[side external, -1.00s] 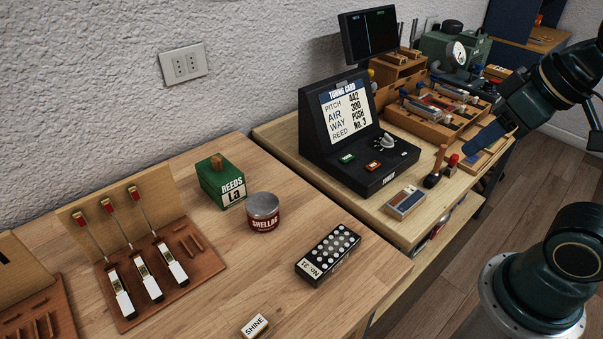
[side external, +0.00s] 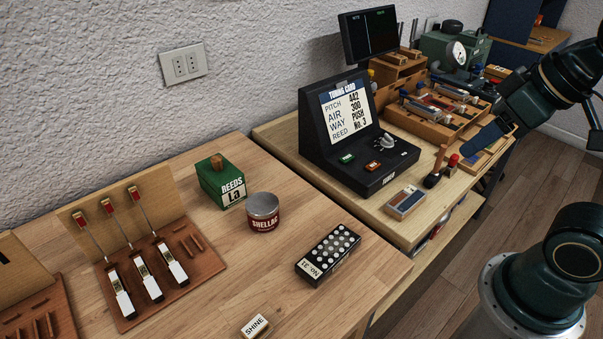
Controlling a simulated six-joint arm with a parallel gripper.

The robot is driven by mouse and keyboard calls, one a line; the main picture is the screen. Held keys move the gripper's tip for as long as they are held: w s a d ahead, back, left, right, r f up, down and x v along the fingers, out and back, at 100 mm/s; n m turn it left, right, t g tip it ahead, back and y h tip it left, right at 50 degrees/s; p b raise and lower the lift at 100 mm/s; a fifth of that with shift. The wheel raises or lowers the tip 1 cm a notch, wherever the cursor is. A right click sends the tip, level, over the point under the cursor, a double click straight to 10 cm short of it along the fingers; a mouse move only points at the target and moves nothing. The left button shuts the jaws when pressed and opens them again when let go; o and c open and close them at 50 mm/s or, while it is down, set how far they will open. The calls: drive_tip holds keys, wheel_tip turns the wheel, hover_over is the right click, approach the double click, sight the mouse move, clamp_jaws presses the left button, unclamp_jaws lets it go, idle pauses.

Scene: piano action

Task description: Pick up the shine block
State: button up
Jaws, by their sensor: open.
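The shine block (side external: 255,326) is a small pale block with a white label reading SHINE. It lies on the wooden bench near the bottom edge of the view, label up, with nothing touching it. My gripper (side external: 484,139) is at the upper right, over the far bench, well away from the block. It is seen from the side, and one dark blue finger shows clearly. I see nothing held in it.
A black button box (side external: 327,254), a shellac tin (side external: 263,212) and a green reeds box (side external: 221,182) stand behind the block. A board with keys (side external: 147,268) is at the left. The tuning console (side external: 350,130) stands on the far bench. Bare wood surrounds the block.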

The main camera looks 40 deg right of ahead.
idle(0.3)
drive_tip(key=m+g+y, duration=0.7)
drive_tip(key=m+y, duration=0.6)
drive_tip(key=m, duration=0.2)
approach(256, 323)
drive_tip(key=v, duration=0.2)
drive_tip(key=shift+s+d+r, duration=0.2)
drive_tip(key=shift+d+r, duration=0.05)
drive_tip(key=shift+d, duration=0.1)
drive_tip(key=shift+w+a+f+m+y, duration=0.15)
drive_tip(key=shift+a+f+m+y, duration=0.15)
drive_tip(key=shift+a+f+m, duration=0.45)
drive_tip(key=shift+d+r, duration=0.15)
drive_tip(key=shift+r, duration=0.05)
drive_tip(key=shift+x, duration=4.3)
drive_tip(key=shift+f, duration=0.1)
